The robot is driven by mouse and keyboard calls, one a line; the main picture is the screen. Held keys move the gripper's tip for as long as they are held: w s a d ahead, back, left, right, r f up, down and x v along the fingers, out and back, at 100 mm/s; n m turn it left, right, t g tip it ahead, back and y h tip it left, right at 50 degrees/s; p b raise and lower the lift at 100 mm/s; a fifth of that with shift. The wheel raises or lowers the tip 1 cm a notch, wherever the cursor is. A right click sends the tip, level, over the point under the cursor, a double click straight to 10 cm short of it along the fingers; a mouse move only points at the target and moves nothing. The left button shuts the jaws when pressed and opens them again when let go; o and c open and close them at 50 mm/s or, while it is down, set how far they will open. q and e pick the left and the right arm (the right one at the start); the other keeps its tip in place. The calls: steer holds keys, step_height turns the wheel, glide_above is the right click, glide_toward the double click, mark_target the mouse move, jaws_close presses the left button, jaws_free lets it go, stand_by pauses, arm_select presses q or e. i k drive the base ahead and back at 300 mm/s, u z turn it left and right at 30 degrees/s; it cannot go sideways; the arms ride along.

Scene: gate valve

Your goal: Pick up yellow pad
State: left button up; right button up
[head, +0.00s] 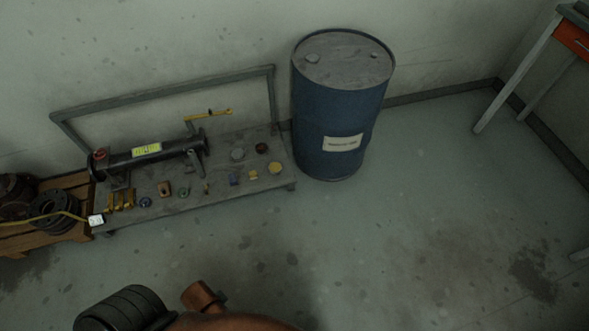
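Several small items lie on a low grey cart (222,200) against the wall. Near its right end is a small flat yellow piece (253,175), which looks like the yellow pad. A larger yellow-tan block (275,167) lies just right of it. Both are too small here to tell for certain which is the pad. Neither of my grippers shows in the head view. Nothing visible touches the yellow pieces.
A black pipe (140,157) with a yellow label lies along the cart's left. A blue drum (337,105) stands right of the cart. A wooden pallet (68,233) is left. The floor in front is open.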

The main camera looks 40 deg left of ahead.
mark_target(253, 175)
steer(key=z, duration=0.25)
steer(key=i, duration=1.35)
steer(key=u, duration=1.1)
steer(key=i, duration=0.5)
steer(key=u, duration=0.5)
